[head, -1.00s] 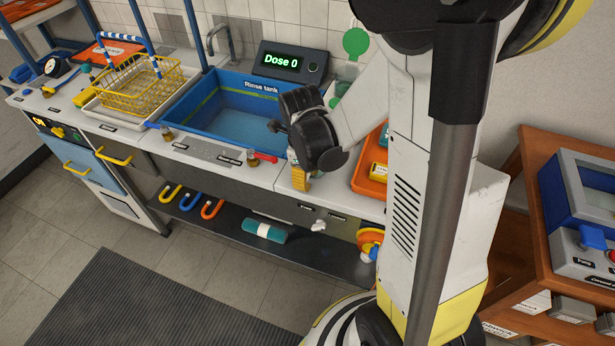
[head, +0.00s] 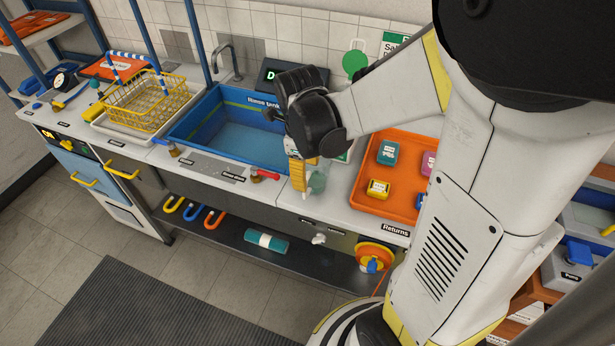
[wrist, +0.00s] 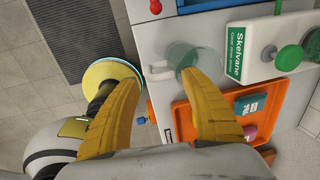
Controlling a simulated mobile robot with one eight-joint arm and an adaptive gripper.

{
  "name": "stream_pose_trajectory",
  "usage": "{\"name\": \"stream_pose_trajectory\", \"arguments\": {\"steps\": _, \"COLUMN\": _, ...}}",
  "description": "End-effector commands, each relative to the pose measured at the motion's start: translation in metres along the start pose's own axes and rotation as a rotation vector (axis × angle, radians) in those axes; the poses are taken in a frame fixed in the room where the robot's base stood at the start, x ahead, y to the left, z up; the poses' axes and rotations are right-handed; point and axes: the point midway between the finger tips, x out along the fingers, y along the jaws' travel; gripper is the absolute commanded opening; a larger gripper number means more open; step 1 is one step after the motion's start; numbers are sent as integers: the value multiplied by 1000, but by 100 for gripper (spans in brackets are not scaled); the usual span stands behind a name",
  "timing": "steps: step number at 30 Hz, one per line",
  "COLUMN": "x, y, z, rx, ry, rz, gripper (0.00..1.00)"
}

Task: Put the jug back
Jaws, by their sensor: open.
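The clear jug (wrist: 183,62) stands on the counter in the wrist view, with its handle (wrist: 156,70) towards my gripper. In the head view the jug (head: 318,182) shows as a pale greenish shape beside my yellow fingers, partly hidden by them. My gripper (wrist: 160,78) is open. Its two fingertips lie on either side of the handle in the picture, and the right fingertip overlaps the jug's body. I cannot tell whether they touch. In the head view my gripper (head: 300,176) points down at the counter, right of the blue rinse tank (head: 186,122).
The orange Returns tray (head: 365,199) holds several small coloured blocks, right of my gripper. A red-handled valve (head: 266,176) is to its left. A round yellow reel (head: 377,253) sits below the counter.

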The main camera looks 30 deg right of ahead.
Motion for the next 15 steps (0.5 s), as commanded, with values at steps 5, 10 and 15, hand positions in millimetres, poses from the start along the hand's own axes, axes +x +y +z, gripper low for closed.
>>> {"name": "stream_pose_trajectory", "arguments": {"steps": 5, "x": -18, "y": 1, "z": 0, "rx": -24, "ry": -4, "rz": -3, "gripper": 53}}
{"name": "stream_pose_trajectory", "arguments": {"steps": 10, "x": -43, "y": 14, "z": 1, "rx": -343, "ry": -57, "rz": -54, "gripper": 53}}
{"name": "stream_pose_trajectory", "arguments": {"steps": 15, "x": -83, "y": 41, "z": 0, "rx": -998, "ry": -116, "rz": -207, "gripper": 53}}
